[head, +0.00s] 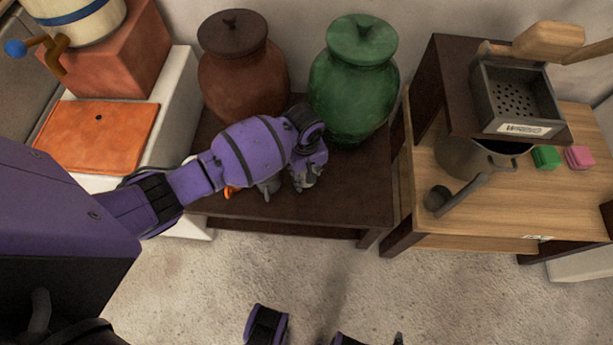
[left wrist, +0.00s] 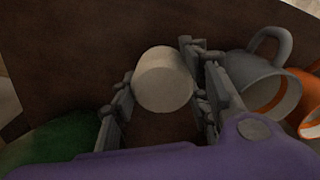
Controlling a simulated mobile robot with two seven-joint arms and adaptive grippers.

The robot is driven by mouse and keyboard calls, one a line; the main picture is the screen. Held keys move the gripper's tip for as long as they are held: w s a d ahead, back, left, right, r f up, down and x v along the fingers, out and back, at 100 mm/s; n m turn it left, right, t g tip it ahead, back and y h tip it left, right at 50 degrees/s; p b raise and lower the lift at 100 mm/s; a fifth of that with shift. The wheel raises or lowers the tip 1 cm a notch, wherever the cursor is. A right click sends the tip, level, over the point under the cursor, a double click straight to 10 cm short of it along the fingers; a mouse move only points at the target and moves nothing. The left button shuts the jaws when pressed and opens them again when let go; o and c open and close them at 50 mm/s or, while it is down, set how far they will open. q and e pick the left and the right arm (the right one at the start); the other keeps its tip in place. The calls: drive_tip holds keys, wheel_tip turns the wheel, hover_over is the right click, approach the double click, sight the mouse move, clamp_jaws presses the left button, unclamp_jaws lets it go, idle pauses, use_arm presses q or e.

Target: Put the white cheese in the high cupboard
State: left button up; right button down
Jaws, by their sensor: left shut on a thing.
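The white cheese (left wrist: 163,80) is a short pale cylinder in the left wrist view, between the two fingers of my left gripper (left wrist: 165,105). The fingers are shut on its sides. In the head view my left gripper (head: 308,178) points down over the dark low table (head: 345,195), in front of the jars, and hides the cheese. I cannot tell whether the cheese touches the tabletop. No high cupboard shows in either view. My right gripper is not in view.
A grey mug (left wrist: 268,82) and an orange mug (left wrist: 308,105) stand close beside the gripper. Behind it are a brown jar (head: 240,80) and a green jar (head: 352,90). A wooden table (head: 540,205) with a pot (head: 465,158) is at right. Floor in front is mostly clear.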

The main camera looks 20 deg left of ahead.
use_arm(q)
wheel_tip(320, 180, down, 3)
drive_tip(key=shift+r+b, duration=0.1)
drive_tip(key=shift+b, duration=0.25)
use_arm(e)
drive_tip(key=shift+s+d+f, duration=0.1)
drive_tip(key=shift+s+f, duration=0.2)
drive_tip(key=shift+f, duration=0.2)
use_arm(q)
drive_tip(key=o, duration=1.4)
drive_tip(key=shift+f, duration=0.2)
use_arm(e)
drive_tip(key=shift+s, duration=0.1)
use_arm(q)
wheel_tip(320, 180, up, 12)
drive_tip(key=p, duration=0.3)
drive_tip(key=shift+s+r, duration=0.15)
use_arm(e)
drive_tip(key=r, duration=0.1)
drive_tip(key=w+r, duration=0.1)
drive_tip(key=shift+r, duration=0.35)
